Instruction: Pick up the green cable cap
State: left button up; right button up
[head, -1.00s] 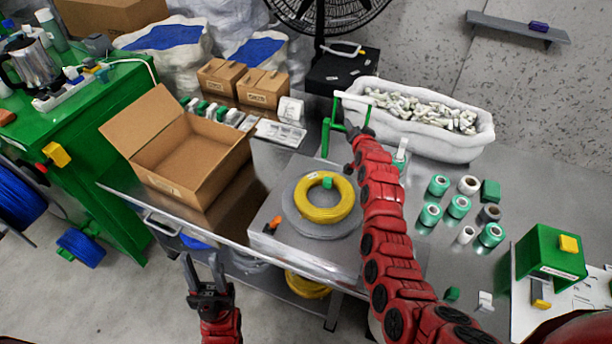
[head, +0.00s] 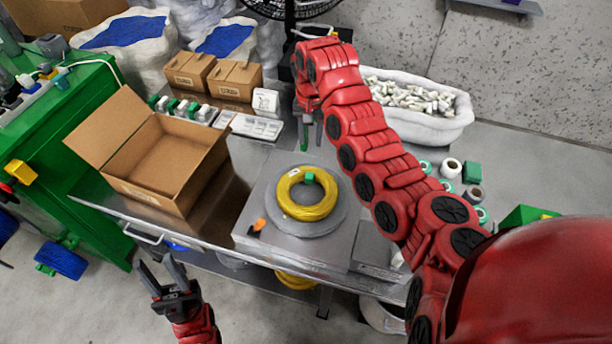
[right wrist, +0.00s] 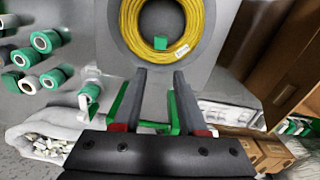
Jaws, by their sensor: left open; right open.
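A small green piece (head: 309,178), which may be the green cable cap, sits on the far part of the yellow cable coil (head: 287,206). In the right wrist view this green piece (right wrist: 160,43) is just ahead of the fingertips. Several green and white pieces (head: 181,108) stand in a row behind the open box; I cannot tell if they are caps. My right gripper (head: 312,146) is open and empty, pointing down behind the coil; its fingers also show in the right wrist view (right wrist: 160,75). My left gripper (head: 155,262) is open and empty in front of the table edge.
An open cardboard box (head: 150,191) stands left of the coil. The coil lies on a round grey plate (head: 335,222). A white bin (head: 441,128) of small pieces and several green and white spools (head: 451,168) are at right. A green frame (right wrist: 172,112) shows beyond my right fingers.

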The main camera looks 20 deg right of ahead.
send_near(310, 176)
jog(key=f, duration=0.2)
jog(key=w+f+p, duration=0.1)
jog(key=f, duration=0.1)
jog(key=shift+d, duration=0.15)
jog(key=f, duration=0.1)
jog(key=f+p, duration=0.1)
jog(key=s+f+p, duration=0.1)
jog(key=shift+a+f, duration=0.25)
jog(key=shift+f, duration=0.15)
jog(key=shift+w+f, duration=0.1)
jog(key=shift+f, duration=0.8)
grip_shut()
